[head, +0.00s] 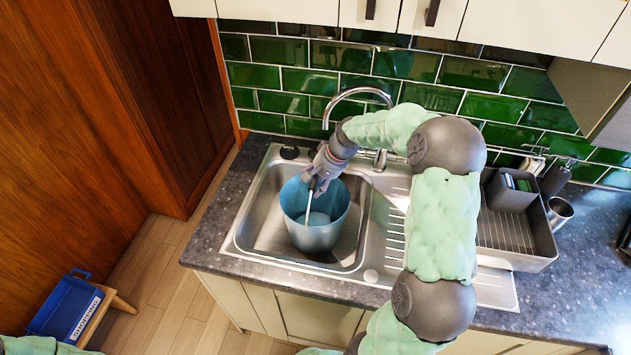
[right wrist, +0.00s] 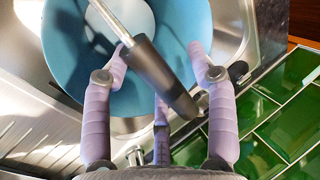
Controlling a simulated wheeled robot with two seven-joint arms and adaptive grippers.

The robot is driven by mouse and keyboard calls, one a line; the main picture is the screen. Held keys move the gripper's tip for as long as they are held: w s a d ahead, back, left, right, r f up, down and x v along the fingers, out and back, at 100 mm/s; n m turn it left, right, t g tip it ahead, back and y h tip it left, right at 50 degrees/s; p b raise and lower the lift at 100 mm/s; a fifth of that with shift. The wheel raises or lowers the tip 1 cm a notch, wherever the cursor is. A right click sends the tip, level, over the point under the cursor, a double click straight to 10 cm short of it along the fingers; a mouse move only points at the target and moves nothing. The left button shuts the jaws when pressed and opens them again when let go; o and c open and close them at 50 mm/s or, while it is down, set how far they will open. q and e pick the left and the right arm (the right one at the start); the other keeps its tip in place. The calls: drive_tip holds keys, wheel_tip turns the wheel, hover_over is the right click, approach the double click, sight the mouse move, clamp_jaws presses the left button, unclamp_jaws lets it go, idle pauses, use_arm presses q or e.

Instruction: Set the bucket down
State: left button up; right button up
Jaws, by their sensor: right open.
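A blue bucket (head: 317,234) stands upright in the left basin of the steel sink (head: 265,222). It also fills the upper part of the right wrist view (right wrist: 75,60). A tool with a pale shaft (head: 308,208) leans inside it, and its dark handle (right wrist: 165,82) rises between my fingers in the wrist view. My right gripper (head: 318,182) is open at the bucket's back rim, its fingers spread around the handle without visibly closing on it. The fingers partly hide the rim. My left gripper is out of view.
A curved tap (head: 352,92) rises behind the basin, close to my right wrist. A grey dish rack (head: 520,255) with a caddy stands on the right. A blue crate (head: 62,308) sits on a wooden stool at lower left. Green tiles line the wall.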

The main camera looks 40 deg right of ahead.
drive_tip(key=v, duration=1.2)
drive_tip(key=shift+d, duration=0.1)
drive_tip(key=shift+c, duration=0.3)
clamp_jaws()
idle(0.8)
